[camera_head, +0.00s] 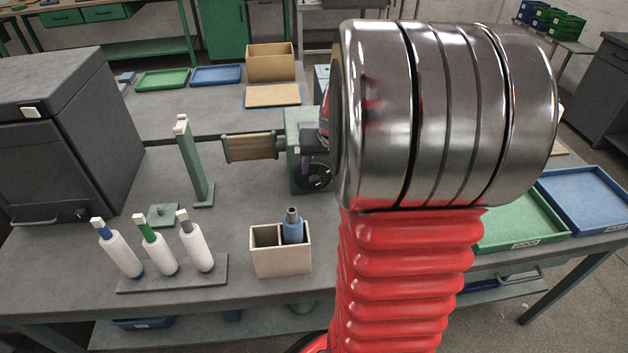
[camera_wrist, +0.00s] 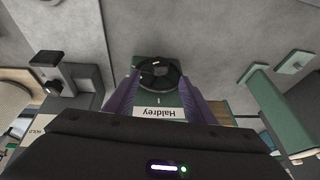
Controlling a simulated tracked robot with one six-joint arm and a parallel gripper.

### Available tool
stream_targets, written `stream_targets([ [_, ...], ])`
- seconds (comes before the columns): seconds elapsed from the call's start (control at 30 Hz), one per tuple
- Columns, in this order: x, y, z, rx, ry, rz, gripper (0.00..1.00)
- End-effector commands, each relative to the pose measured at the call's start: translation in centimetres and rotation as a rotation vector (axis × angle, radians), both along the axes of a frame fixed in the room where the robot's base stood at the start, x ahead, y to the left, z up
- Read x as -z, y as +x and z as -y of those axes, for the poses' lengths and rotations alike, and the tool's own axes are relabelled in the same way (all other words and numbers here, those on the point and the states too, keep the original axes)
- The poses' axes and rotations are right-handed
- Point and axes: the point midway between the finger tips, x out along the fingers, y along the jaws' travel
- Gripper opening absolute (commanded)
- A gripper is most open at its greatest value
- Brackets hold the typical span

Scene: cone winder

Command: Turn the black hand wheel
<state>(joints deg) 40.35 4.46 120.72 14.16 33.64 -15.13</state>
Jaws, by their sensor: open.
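The black hand wheel (camera_head: 312,177) is on the front of the green winder housing (camera_head: 298,122). In the wrist view the wheel (camera_wrist: 157,73) is a dark ring at the middle, beyond a white label reading "Haldrey" (camera_wrist: 160,113). My gripper (camera_wrist: 160,84) is open, with its purple fingers to the left and right of the view of the wheel. Whether the fingers touch the rim I cannot tell. In the head view my gripper (camera_head: 307,156) is just above the wheel and partly hidden behind my large wrist joint.
A divided box (camera_head: 280,262) with a blue bottle and a rack (camera_head: 175,276) of white cones stand in front. A grey cabinet (camera_head: 60,135) is at left.

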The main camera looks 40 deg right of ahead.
Motion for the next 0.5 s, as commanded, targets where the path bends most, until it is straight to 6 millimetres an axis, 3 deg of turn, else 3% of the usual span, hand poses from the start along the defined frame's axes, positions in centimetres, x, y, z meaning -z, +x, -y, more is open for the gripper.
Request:
stream_targets([
  [0.5, 6.1, 2.4, 0.8, 0.001, 0.003, -0.002, 0.50],
])
